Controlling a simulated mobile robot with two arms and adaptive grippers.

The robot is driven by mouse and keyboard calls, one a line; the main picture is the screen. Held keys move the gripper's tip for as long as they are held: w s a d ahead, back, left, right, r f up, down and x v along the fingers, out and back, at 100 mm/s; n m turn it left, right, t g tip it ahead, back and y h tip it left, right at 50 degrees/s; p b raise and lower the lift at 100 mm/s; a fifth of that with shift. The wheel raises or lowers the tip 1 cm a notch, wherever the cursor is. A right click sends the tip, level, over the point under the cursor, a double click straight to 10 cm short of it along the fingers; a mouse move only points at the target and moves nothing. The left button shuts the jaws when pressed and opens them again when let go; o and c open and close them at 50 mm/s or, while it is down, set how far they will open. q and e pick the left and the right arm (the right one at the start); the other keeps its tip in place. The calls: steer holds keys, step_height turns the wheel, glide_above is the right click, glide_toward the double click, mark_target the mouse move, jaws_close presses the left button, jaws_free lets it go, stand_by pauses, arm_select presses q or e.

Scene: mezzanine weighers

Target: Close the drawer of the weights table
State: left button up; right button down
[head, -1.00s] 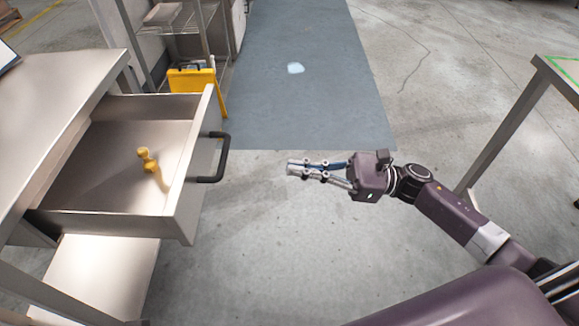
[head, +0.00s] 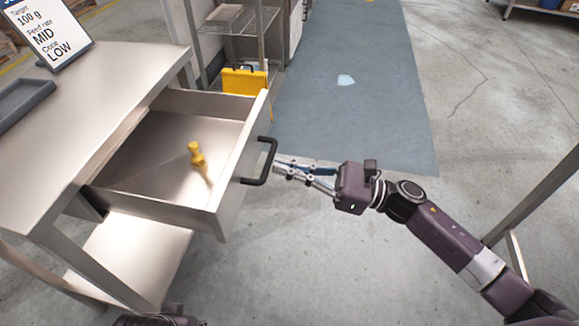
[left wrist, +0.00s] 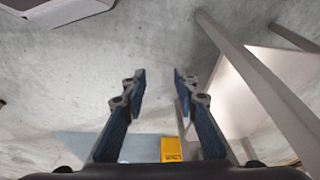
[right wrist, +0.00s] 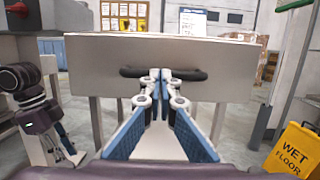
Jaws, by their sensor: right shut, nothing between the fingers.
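The weights table (head: 130,75) is a steel table at the left of the head view. Its drawer (head: 232,195) is pulled out, and a brass weight (head: 197,157) stands inside. A black handle (head: 270,162) is on the drawer front. My right gripper (head: 279,166) is shut and empty, its tips at the handle. In the right wrist view the shut tips (right wrist: 160,74) overlap the middle of the handle (right wrist: 195,75), in front of the drawer's front panel (right wrist: 95,55); contact is not certain. My left gripper (left wrist: 160,72) is open and empty over the floor.
A yellow wet floor sign (head: 245,80) stands beyond the drawer, near a wire shelf (head: 240,48). A sign board (head: 42,35) and a grey tray (head: 22,100) are on the tabletop. Another table's leg (head: 530,195) is at the right. The floor between is clear.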

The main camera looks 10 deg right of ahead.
mark_target(196, 152)
steer(key=shift+a, duration=0.1)
